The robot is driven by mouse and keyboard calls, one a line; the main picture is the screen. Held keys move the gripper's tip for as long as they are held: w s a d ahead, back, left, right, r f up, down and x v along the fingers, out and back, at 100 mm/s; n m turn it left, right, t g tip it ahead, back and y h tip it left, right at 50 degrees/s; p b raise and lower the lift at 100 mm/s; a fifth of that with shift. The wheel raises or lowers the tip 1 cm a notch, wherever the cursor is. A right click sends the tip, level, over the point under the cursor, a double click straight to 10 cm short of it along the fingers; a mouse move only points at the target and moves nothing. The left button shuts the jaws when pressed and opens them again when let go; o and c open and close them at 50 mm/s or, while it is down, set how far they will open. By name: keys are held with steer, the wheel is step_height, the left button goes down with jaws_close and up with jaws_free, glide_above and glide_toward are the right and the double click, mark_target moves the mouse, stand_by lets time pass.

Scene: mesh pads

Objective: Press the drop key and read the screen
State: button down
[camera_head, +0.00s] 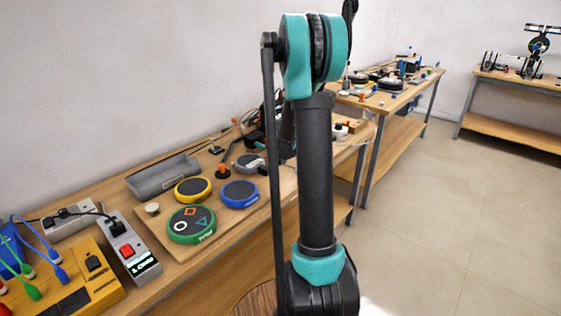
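A green round pad (191,225) lies on a wooden board on the bench at the left. No key marked as a drop can be made out. A small lit screen (143,265) with tiny text sits on a grey unit with a red switch (127,251), left of the pad. Dark parts show behind my arm at the bench's far end. I cannot tell whether they include my gripper, and no fingertips can be made out.
A yellow pad (192,189) and a blue pad (240,194) lie behind the green one. A grey tray (164,176) stands by the wall. A yellow box (78,283) with cables is at the lower left. My arm blocks the middle; the floor at right is clear.

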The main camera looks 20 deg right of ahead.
steer(key=shift+f, duration=0.15)
steer(key=shift+f, duration=0.3)
stand_by(0.3)
steer(key=shift+f, duration=0.4)
stand_by(0.6)
steer(key=shift+r, duration=0.85)
steer(key=shift+r, duration=3)
